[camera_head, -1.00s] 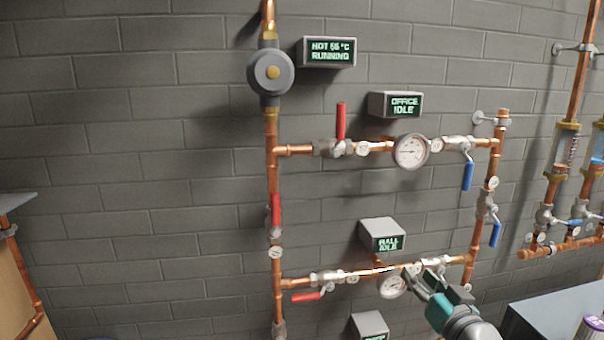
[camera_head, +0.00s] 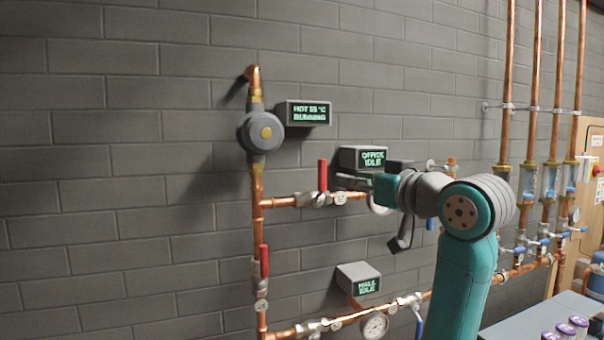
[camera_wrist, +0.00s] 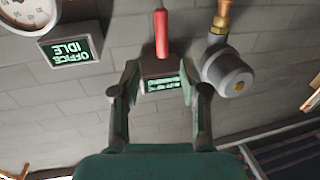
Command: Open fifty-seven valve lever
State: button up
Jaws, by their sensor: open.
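I cannot read the small round valve tags, so I cannot tell which lever is fifty-seven. The red lever (camera_head: 322,175) on the office line stands upright, across its horizontal pipe. My gripper (camera_head: 350,182) is just right of it in the head view, fingers pointing left. The wrist view is upside down and shows the same red lever (camera_wrist: 161,32) ahead, in line with the gap between the spread fingers of my gripper (camera_wrist: 160,70). The fingers are open and I see no contact with the lever. My arm hides much of the office line's right part.
Another red lever (camera_head: 264,261) lies along the vertical pipe. The grey pump (camera_head: 260,132) and the HOT display (camera_head: 303,113) are above. The OFFICE display (camera_head: 363,158) is close to my gripper. The HALL display (camera_head: 358,278) is below. A grey table (camera_head: 515,330) is at lower right.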

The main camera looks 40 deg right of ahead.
aim_at(325, 172)
jog(key=w, duration=1)
jog(key=shift+w+d+r, duration=0.2)
jog(key=shift+w+d, duration=0.1)
jog(key=shift+w, duration=0.1)
grip_shut()
